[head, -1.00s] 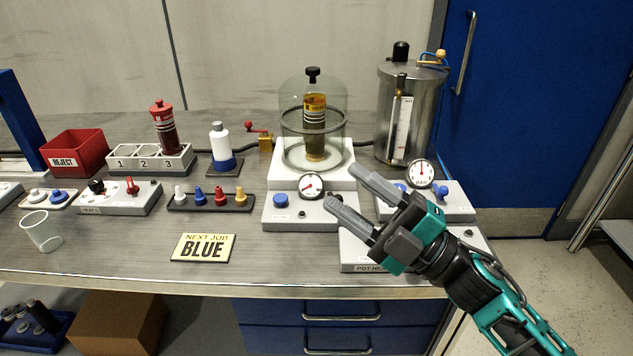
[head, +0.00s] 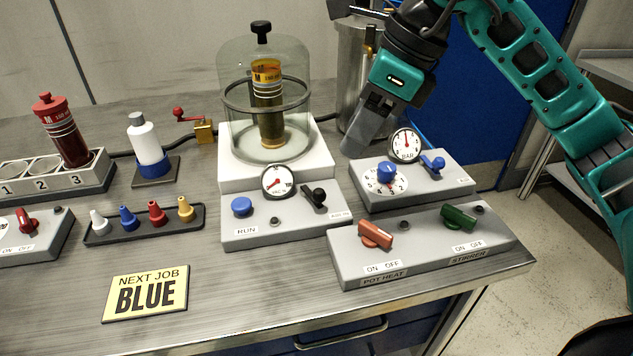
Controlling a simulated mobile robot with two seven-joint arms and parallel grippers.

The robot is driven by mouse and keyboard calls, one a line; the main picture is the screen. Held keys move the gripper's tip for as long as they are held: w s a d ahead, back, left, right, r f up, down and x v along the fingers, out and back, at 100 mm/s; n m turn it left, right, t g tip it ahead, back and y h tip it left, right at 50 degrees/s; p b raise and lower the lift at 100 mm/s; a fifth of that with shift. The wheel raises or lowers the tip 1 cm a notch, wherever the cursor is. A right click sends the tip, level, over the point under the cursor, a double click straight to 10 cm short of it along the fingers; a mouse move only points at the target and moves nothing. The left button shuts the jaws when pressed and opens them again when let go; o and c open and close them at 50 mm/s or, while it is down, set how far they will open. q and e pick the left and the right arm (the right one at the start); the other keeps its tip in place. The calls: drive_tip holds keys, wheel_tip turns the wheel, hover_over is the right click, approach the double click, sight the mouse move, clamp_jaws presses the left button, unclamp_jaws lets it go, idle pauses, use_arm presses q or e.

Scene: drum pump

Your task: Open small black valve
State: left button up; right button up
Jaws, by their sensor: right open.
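A small black valve handle (head: 314,198) sits at the right of the grey panel (head: 290,231) in front of the glass bell jar. The panel also carries a blue RUN knob (head: 241,206) and a round gauge (head: 278,182). My right gripper (head: 354,143) is in the air above and to the right of the black valve, apart from it. Its fingers point down and left, seen nearly side-on, open with nothing between them. My left gripper is out of view.
The glass bell jar (head: 292,92) stands behind the panel. To the right are a panel with a blue knob (head: 387,173), gauge and blue lever (head: 432,163), and a front box with orange (head: 375,236) and green (head: 459,218) switches. Bench space is free around the NEXT JOB BLUE sign (head: 146,293).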

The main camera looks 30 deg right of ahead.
sight(322, 191)
drive_tip(key=b+x, duration=0.1)
drive_tip(key=x, duration=1)
drive_tip(key=shift+w+a+f+b, duration=0.1)
drive_tip(key=shift+a+f+b, duration=0.1)
drive_tip(key=shift+f+b, duration=0.1)
clamp_jaws()
